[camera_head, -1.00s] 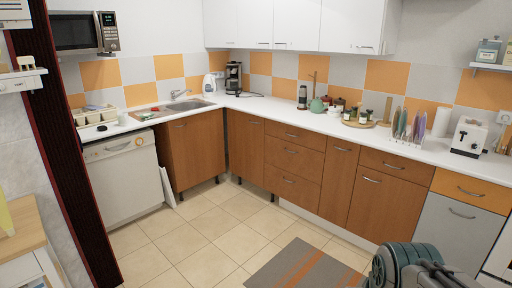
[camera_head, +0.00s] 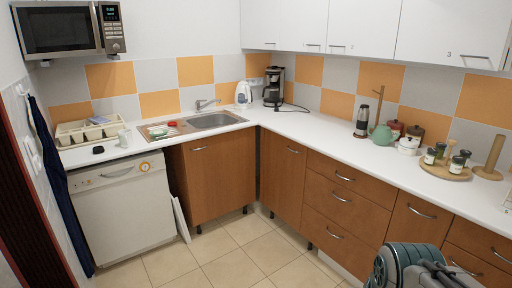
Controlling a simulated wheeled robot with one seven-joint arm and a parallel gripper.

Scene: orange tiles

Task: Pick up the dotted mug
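A small pale mug (camera_head: 124,138) stands on the white counter at the left, between the dish rack and the sink. It is too small to tell whether it has dots. No other mug is clearly visible. Part of my own folded arm shows at the bottom right, far from the mug. My gripper's fingers are not in view.
A cream dish rack (camera_head: 88,131) and a small black object (camera_head: 98,150) lie near the mug. The sink (camera_head: 212,120) is to its right, with a red item (camera_head: 172,124) on its drainboard. A white dishwasher (camera_head: 122,207) stands below. The tiled floor (camera_head: 226,240) ahead is clear.

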